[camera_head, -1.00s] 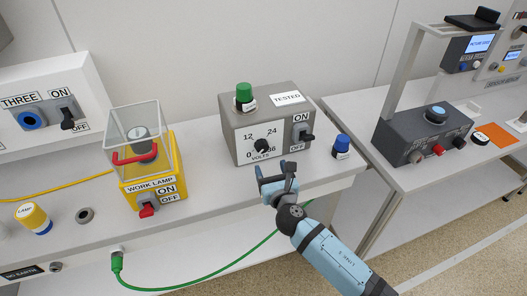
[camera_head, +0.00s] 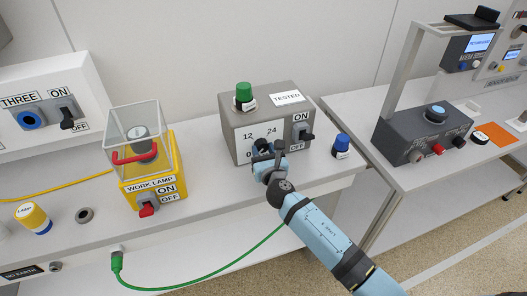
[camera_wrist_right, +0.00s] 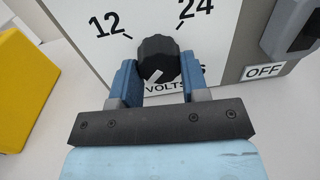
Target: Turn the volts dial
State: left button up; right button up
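The volts dial (camera_wrist_right: 157,58) is a black ribbed knob on the white face of the grey box (camera_head: 285,100) marked TESTED. The numbers 12 and 24 show above it in the right wrist view; a finger and the palm hide the lower marks. Its white line slants to the lower left. My right gripper (camera_wrist_right: 159,75) has one blue finger on each side of the dial, with no clear gap to either. In the head view my right gripper (camera_head: 268,155) is at the dial and partly covers it. My left gripper is not in view.
An ON/OFF switch (camera_head: 304,134) sits just right of the dial. A green knob (camera_head: 244,92) is on top of the box, and a blue knob (camera_head: 342,143) stands to its right. The yellow work lamp box (camera_head: 165,184) is to the left. A green cable (camera_head: 215,273) hangs in front.

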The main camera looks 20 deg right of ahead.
jog(key=shift+m, duration=0.3)
jog(key=shift+c, duration=0.3)
jog(key=m, duration=0.3)
jog(key=shift+a+m, duration=0.1)
jog(key=shift+m, duration=0.2)
jog(key=m, duration=0.4)
jog(key=shift+r+m+g, duration=0.1)
jog(key=shift+m+g, duration=0.2)
jog(key=m+y, duration=0.1)
jog(key=m, duration=0.3)
jog(key=shift+a+r, duration=0.1)
jog(key=m, duration=0.4)
jog(key=shift+r+p, duration=0.1)
jog(key=shift+p, duration=0.3)
jog(key=o, duration=0.9)
